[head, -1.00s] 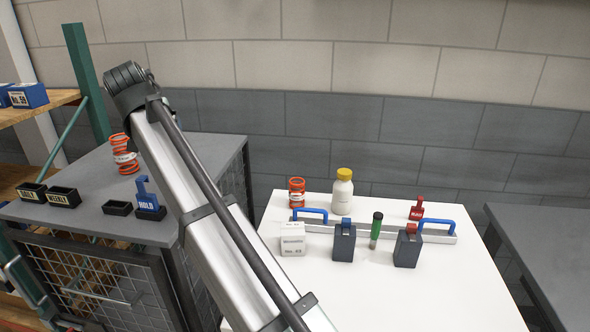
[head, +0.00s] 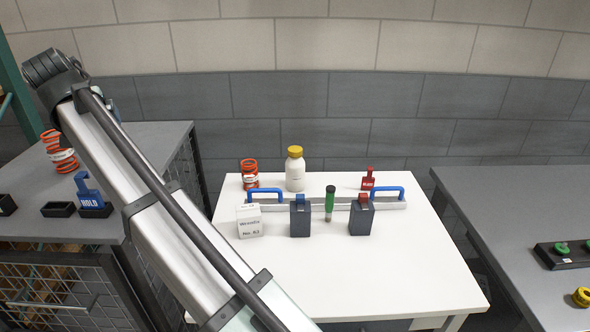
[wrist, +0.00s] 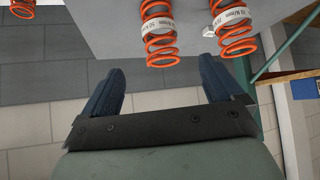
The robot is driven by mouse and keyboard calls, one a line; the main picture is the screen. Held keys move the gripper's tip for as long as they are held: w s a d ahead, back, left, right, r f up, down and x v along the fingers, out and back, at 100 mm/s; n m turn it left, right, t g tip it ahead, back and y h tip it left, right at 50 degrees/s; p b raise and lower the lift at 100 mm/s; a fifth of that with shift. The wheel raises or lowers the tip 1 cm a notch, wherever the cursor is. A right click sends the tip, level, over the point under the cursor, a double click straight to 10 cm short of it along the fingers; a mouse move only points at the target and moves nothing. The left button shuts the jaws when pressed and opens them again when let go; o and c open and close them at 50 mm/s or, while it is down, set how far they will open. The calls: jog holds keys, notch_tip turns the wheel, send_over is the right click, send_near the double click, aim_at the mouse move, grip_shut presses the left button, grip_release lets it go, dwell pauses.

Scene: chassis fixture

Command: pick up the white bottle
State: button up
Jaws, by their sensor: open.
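The white bottle (head: 295,172) with a yellow cap stands upright at the back of the white table (head: 400,280), behind a grey bar with blue handles. My gripper is out of sight in the head view, where only my arm link shows. In the wrist view my gripper (wrist: 165,75) has its two dark blue fingers wide apart with nothing between them. The bottle does not show in the wrist view.
Orange springs (wrist: 160,35) show beyond my fingers. The table's front is clear.

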jog(key=shift+o, duration=0.7)
jog(key=w+d+f+m+h, duration=0.2)
jog(key=w+d+m+h, duration=0.1)
jog(key=w+d, duration=1.45)
jog(key=w+d+f+m+g, duration=0.1)
jog(key=w+d+f, duration=0.3)
jog(key=d, duration=0.9)
jog(key=w+d+f+m+g, duration=0.1)
jog(key=w+d+f, duration=0.25)
jog(key=d, duration=0.95)
jog(key=w+d+f+m+g, duration=0.1)
jog(key=w+d+f+m, duration=0.2)
jog(key=d, duration=1)
jog(key=n+g+y, duration=0.3)
jog(key=n, duration=1.1)
send_near(293, 157)
jog(key=w+d+r, duration=0.2)
jog(key=x, duration=0.8)
jog(key=shift+a+f, duration=0.25)
jog(key=shift+f, duration=0.1)
jog(key=shift+x, duration=2.6)
jog(key=shift+a+r+t, duration=0.1)
jog(key=shift+a+t, duration=0.05)
jog(key=shift+t, duration=0.15)
jog(key=c, duration=1.6)
